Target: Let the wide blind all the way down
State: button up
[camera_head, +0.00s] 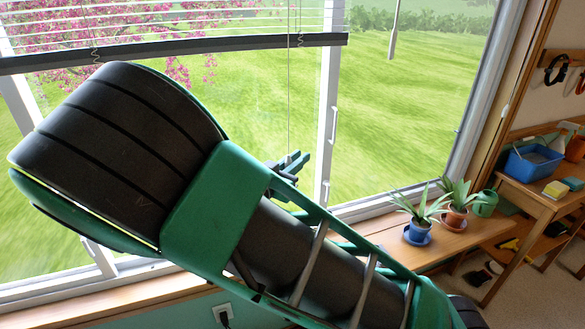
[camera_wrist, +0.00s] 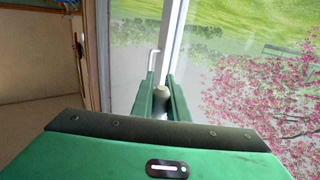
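The wide blind's dark bottom rail (camera_head: 190,50) crosses the top of the head view, tilted a little, with pale slats (camera_head: 120,22) above it. The lower window below the rail is uncovered. A thin pull cord (camera_head: 289,105) hangs past the rail down to my gripper (camera_head: 291,163). In the wrist view a small beige-grey cord knob (camera_wrist: 161,91) sits between the two green fingers of my gripper (camera_wrist: 161,100) and fills the gap, so the gripper looks shut on it. The cord itself is not clear in the wrist view.
A window handle (camera_head: 333,125) on the white frame is right of my gripper. Two potted plants (camera_head: 419,232) (camera_head: 455,216) and a green watering can (camera_head: 485,203) stand on a wooden bench at the right. A blue bin (camera_head: 533,162) is on a table beyond.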

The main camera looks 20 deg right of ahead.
jog(key=shift+a, duration=0.15)
grip_shut()
jog(key=shift+a+f, duration=0.2)
jog(key=shift+a, duration=1.05)
jog(key=shift+a+f, duration=0.15)
jog(key=shift+a, duration=1.05)
notch_tip(320, 180, up, 9)
jog(key=shift+r, duration=0.15)
notch_tip(320, 180, up, 9)
notch_tip(320, 180, up, 9)
